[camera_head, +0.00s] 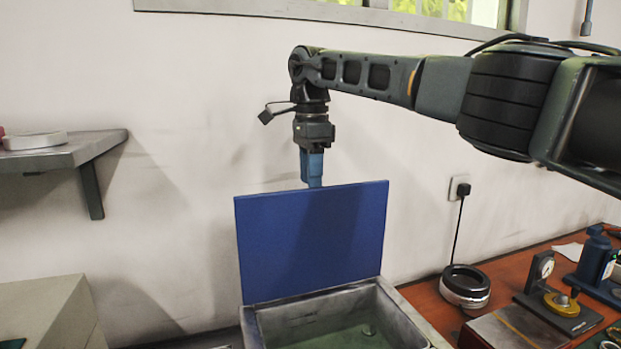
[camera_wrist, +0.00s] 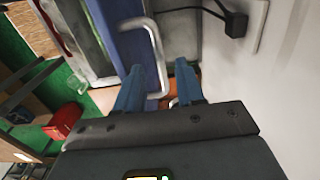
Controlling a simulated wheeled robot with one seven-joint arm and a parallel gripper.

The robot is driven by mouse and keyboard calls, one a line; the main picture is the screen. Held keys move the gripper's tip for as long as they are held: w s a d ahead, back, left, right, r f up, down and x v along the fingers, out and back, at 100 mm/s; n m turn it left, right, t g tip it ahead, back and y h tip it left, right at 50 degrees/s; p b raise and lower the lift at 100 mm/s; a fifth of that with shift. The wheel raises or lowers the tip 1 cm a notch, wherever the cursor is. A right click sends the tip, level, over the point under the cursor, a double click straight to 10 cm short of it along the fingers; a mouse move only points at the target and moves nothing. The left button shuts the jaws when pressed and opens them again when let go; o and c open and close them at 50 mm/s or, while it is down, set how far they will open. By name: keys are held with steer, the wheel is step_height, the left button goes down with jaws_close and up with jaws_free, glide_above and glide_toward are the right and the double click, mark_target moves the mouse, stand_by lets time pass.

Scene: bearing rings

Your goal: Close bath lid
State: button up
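The bath lid (camera_head: 312,243) is a flat blue panel standing upright at the back of the open bath (camera_head: 411,329), a grey tub with a greenish inside. In the wrist view, the blue lid (camera_wrist: 110,22) carries a pale metal bar handle (camera_wrist: 157,55). My gripper (camera_head: 314,185) points down at the lid's top edge, on the wall side; its tips are partly hidden behind the lid in the head view. In the wrist view my gripper (camera_wrist: 160,75) has its two blue fingers apart, with the handle's end seen between and beyond them. Contact cannot be told.
A wall shelf (camera_head: 70,152) is at left, above a pale box (camera_head: 45,310). An orange-brown bench (camera_head: 428,295) at right holds a round white-and-black device (camera_head: 465,286) and a dial gauge stand (camera_head: 541,270). A socket (camera_head: 459,189) with a cable is on the wall close behind.

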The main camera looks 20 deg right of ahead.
steer(key=shift+f, duration=0.75)
steer(key=shift+c, duration=0.5)
jaws_close()
